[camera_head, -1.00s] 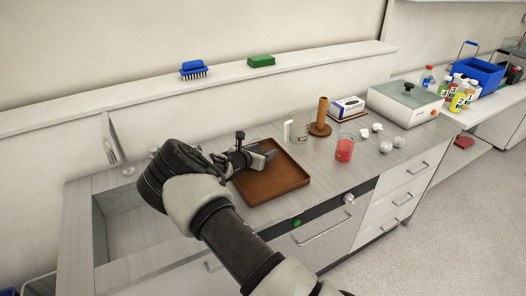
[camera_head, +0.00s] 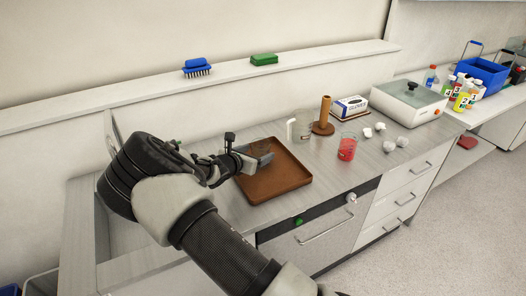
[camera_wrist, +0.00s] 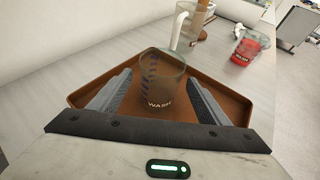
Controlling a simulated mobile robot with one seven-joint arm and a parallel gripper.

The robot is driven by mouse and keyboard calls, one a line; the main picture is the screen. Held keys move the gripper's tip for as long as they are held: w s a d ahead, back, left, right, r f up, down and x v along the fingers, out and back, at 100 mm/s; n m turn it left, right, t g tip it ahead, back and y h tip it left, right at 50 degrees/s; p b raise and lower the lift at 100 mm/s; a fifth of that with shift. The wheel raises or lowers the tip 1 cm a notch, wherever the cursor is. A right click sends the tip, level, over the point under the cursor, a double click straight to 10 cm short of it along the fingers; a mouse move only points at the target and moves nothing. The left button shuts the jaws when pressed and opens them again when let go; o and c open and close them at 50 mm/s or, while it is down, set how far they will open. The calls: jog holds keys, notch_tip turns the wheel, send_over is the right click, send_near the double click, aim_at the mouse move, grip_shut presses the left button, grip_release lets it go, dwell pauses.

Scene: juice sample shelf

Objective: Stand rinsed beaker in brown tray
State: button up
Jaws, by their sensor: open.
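My gripper (camera_wrist: 158,98) is open, with one finger on each side of the beaker. Gaps show between the beaker and the fingers, so it is not gripped. In the head view, my gripper (camera_head: 262,156) is low over the left back part of the tray (camera_head: 280,188) and partly hides the beaker.
A beaker of red liquid (camera_head: 347,147), a clear jug (camera_head: 302,128) and a brown stand with an upright post (camera_head: 324,116) are right of the tray. Crumpled white pieces (camera_head: 389,146) lie beyond.

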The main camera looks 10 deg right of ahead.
jog(key=shift+v, duration=2.4)
